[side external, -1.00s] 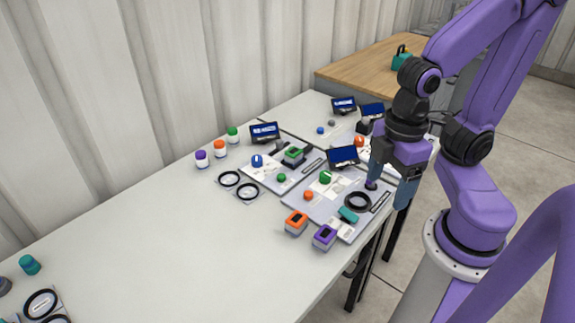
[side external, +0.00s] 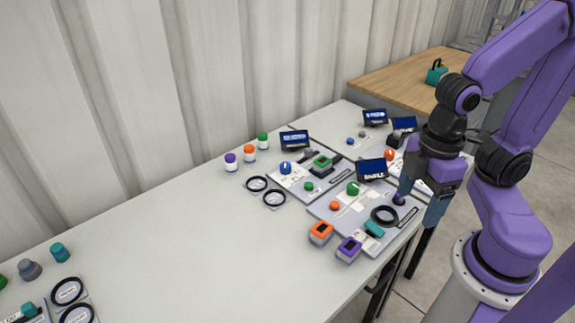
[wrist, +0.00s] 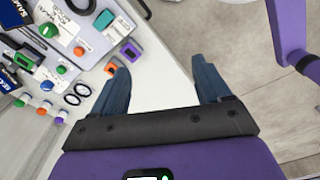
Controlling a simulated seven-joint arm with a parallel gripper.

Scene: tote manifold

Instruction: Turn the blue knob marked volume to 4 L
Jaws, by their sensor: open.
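A larger blue knob (side external: 285,168) stands on the left panel (side external: 312,192) near the wall, and it also shows in the wrist view (wrist: 46,86). A smaller blue knob (side external: 350,141) is on a panel further back. The markings are too small to read, so I cannot tell which is marked volume or where either points. My gripper (side external: 418,203) is open and empty at the table's right edge, beside the near panel (side external: 333,215) and well away from both blue knobs. In the wrist view its fingers (wrist: 160,75) are spread over the table edge and floor.
The near panel carries a green knob (side external: 353,188), an orange knob (side external: 335,205) and a black ring (side external: 384,216). Orange (side external: 321,232) and purple (side external: 349,249) boxes stand in front. Dark screens (side external: 371,170) rise behind the panels. The table's left middle (side external: 170,235) is clear.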

